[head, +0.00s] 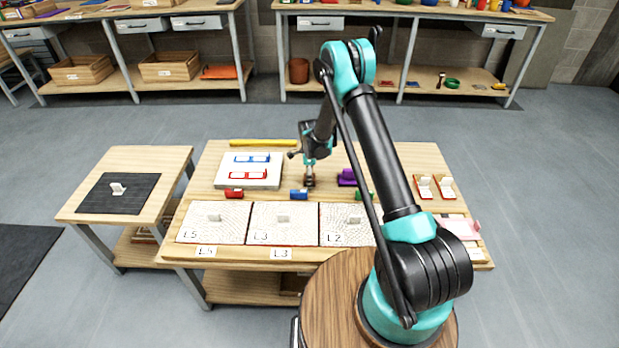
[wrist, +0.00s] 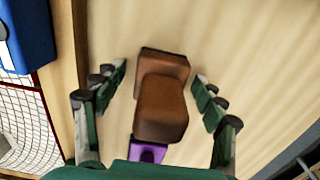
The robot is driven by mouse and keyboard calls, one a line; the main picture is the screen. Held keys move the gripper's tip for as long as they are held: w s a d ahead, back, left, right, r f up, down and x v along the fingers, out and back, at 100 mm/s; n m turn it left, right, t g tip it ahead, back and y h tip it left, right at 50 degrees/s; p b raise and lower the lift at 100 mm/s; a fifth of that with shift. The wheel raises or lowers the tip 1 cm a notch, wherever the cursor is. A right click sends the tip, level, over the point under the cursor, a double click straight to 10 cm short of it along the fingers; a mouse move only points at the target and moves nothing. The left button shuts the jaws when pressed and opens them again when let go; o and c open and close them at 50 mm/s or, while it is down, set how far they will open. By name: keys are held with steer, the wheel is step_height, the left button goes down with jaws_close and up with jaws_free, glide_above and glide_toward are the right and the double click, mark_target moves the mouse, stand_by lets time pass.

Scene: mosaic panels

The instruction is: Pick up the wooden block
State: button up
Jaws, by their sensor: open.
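The wooden block (wrist: 162,100) is brown and stepped in outline, lying on the pale wood tabletop in the wrist view. My gripper (wrist: 160,85) is open, one finger on each side of the block, with gaps showing between fingers and block. In the head view the brown block (head: 309,182) shows small below my gripper (head: 309,165), between the blue block and the purple one. Whether the fingertips are down at the block's height is hard to tell.
A blue block (head: 299,194) lies close left of the brown one, a purple block (head: 347,178) close right. A red block (head: 234,193) lies farther left. Mosaic panels (head: 283,236) line the front, a white board (head: 228,182) the back left. A yellow bar (head: 264,142) lies behind.

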steer(key=shift+c, duration=0.2)
steer(key=c, duration=1.2)
steer(key=shift+r, duration=0.15)
step_height(320, 180, up, 20)
